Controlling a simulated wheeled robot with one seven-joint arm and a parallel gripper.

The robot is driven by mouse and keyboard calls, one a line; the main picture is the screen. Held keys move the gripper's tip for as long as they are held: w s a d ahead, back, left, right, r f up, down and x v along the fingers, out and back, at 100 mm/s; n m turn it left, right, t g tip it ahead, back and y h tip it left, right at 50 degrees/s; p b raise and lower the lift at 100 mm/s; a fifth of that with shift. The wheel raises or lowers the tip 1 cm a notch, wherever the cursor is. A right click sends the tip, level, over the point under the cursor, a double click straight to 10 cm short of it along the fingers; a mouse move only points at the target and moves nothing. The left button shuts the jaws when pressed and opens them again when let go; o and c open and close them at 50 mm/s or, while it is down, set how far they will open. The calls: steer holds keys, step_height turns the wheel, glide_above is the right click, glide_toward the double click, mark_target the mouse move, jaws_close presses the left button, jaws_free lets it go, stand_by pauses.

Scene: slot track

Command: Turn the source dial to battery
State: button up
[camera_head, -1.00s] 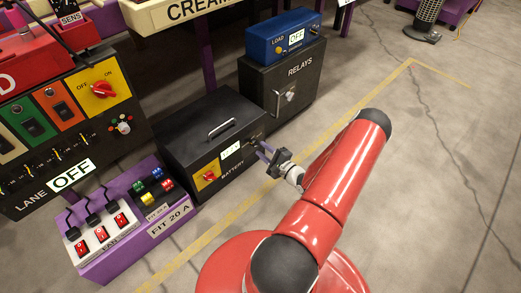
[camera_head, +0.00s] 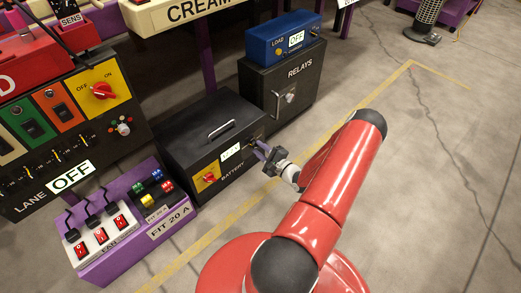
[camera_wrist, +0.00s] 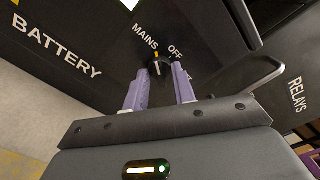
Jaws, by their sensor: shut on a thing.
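The source dial (camera_wrist: 158,67) is a small dark knob with a yellow mark on the black front of the battery box (camera_head: 213,122). In the wrist view its mark points up, between the printed words MAINS and OFF. A third label at the right is mostly hidden by a finger. My gripper (camera_wrist: 159,80) has its two purple fingers on either side of the dial, shut on it. In the head view my gripper (camera_head: 260,152) is at the right end of the box front, where the fingers hide the dial.
A red rotary switch (camera_head: 207,179) and a small display (camera_head: 231,153) are on the same box front. The relays cabinet (camera_head: 291,80) stands behind to the right, with a blue load unit (camera_head: 284,37) on top. A purple fan panel (camera_head: 125,225) is at the left.

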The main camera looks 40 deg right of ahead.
steer(key=m+p, duration=0.2)
steer(key=m, duration=0.4)
steer(key=m+p, duration=0.1)
steer(key=m, duration=0.4)
steer(key=shift+m, duration=0.3)
steer(key=m, duration=0.6)
steer(key=shift+p, duration=0.35)
steer(key=m, duration=0.5)
steer(key=shift+f+m, duration=0.1)
steer(key=shift+m, duration=0.3)
steer(key=shift+d, duration=0.1)
jaws_close()
steer(key=o, duration=0.6)
jaws_free()
steer(key=s, duration=0.5)
steer(key=s+p, duration=0.1)
steer(key=s, duration=0.1)
steer(key=shift+s+d, duration=0.3)
steer(key=shift+s, duration=0.1)
